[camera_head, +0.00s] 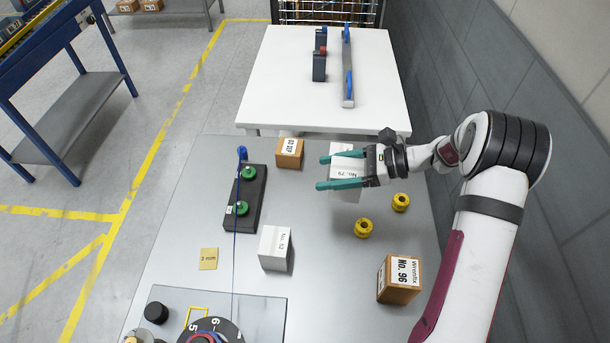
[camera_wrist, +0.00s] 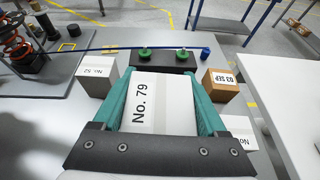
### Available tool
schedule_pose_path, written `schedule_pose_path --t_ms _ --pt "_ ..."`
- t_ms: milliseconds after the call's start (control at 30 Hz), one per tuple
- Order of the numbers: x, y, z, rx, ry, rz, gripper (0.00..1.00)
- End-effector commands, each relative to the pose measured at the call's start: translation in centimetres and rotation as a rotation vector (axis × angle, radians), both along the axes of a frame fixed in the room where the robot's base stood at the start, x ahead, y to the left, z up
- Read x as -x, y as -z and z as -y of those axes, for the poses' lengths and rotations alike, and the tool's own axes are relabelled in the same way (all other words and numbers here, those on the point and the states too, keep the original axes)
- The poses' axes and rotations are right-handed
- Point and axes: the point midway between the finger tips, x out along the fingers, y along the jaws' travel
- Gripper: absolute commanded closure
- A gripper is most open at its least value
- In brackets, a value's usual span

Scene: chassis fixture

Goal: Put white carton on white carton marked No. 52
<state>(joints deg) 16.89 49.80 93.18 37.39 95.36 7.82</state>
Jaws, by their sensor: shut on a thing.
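My gripper (camera_head: 321,172) has teal fingers and is shut on a white carton marked No. 79 (camera_wrist: 158,105). In the head view this carton (camera_head: 347,173) shows between the fingers and is partly hidden by them; its height over the bench is hard to tell. The white carton marked No. 52 (camera_head: 275,248) stands upright on the grey bench, nearer the camera and left of my gripper. It also shows in the wrist view (camera_wrist: 96,76), left of the fingers, apart from the held carton, with its top bare.
Another white carton (camera_wrist: 243,142) is close beside the right finger, partly hidden. A brown carton (camera_head: 290,153), a black block with green knobs (camera_head: 246,198), yellow rings (camera_head: 363,228), and a brown No. 96 carton (camera_head: 399,279) stand around. A blue cord (camera_head: 235,265) runs left of No. 52.

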Motion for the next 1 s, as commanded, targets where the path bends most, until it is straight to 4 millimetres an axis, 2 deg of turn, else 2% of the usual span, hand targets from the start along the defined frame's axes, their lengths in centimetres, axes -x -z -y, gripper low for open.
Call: schedule_pose_path --t_ms 67,167,400,533,633,800,900,1000 --pt "0.3 -0.7 0.7 -0.001 -0.007 0.002 1.0" --pt "1.9 -2.3 0.3 -0.001 -0.071 0.009 1.0" --pt "9.4 -7.7 -2.0 -0.001 -0.348 0.012 1.0" --pt "12.2 -9.2 -2.7 -0.001 -0.442 0.001 1.0" --pt "13.1 -8.5 -4.5 -0.002 -0.466 -0.005 1.0" --pt "13.7 -5.2 -9.8 -0.002 -0.466 -0.006 1.0" --pt "13.9 -3.7 -12.3 0.0 -0.463 -0.006 1.0" --pt "13.9 -2.8 -13.7 -0.001 -0.461 -0.004 1.0"
